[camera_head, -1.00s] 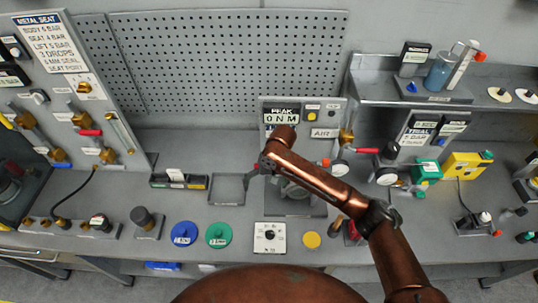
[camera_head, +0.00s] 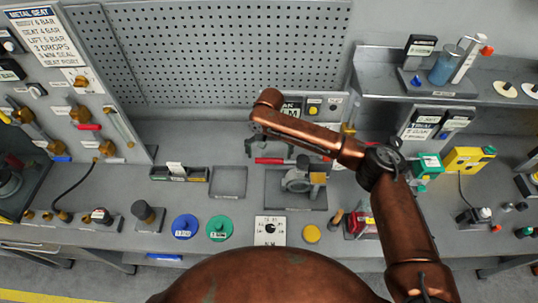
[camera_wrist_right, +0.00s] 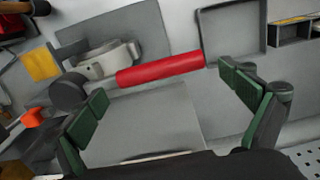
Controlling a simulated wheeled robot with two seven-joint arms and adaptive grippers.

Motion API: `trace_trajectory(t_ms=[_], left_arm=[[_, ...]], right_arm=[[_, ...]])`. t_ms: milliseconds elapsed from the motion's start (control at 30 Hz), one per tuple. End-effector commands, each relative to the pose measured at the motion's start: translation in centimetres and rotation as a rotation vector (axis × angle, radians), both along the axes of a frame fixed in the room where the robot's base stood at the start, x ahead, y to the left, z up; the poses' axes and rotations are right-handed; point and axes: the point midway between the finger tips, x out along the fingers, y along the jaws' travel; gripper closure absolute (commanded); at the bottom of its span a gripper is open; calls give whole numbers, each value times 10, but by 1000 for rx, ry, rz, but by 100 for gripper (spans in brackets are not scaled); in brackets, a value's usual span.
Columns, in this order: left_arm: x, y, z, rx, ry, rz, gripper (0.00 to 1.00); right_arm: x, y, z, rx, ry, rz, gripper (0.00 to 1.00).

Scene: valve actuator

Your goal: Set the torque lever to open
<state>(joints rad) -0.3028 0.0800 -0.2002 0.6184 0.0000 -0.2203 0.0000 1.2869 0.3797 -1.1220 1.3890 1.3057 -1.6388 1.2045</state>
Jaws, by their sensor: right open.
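A lever with a red handle (camera_wrist_right: 160,69) shows in the wrist view, joined at its left end to a grey valve body (camera_wrist_right: 104,60). In the head view the red handle (camera_head: 270,160) points left from the grey valve body (camera_head: 298,181) on its mount. My right gripper (camera_wrist_right: 172,100) is open; its green-padded fingers stand apart on either side of the handle's line. The handle lies across the gap, apparently beyond the fingertips, with no grip on it. My left gripper is out of view.
A peak readout panel (camera_head: 312,101) stands behind the valve, partly covered by my arm. An empty grey tray (camera_head: 229,182) lies left of the valve. Blue (camera_head: 185,227) and green (camera_head: 220,229) discs and a dial box (camera_head: 270,230) sit along the front.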

Motion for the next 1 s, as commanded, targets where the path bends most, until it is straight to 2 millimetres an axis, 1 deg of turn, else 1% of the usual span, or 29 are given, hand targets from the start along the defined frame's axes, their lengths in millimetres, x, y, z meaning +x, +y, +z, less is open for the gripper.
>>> trace_trajectory(t_ms=[133, 400, 467, 1000], left_arm=[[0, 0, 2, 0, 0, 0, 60], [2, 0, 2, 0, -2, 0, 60], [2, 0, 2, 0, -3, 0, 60], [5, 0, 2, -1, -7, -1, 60]], right_arm=[[0, 1, -10, 1, 0, 2, 3], [0, 2, -12, 1, -1, 4, 3], [0, 2, -12, 1, -1, 4, 6], [-2, 3, -14, 4, 3, 5, 44]])
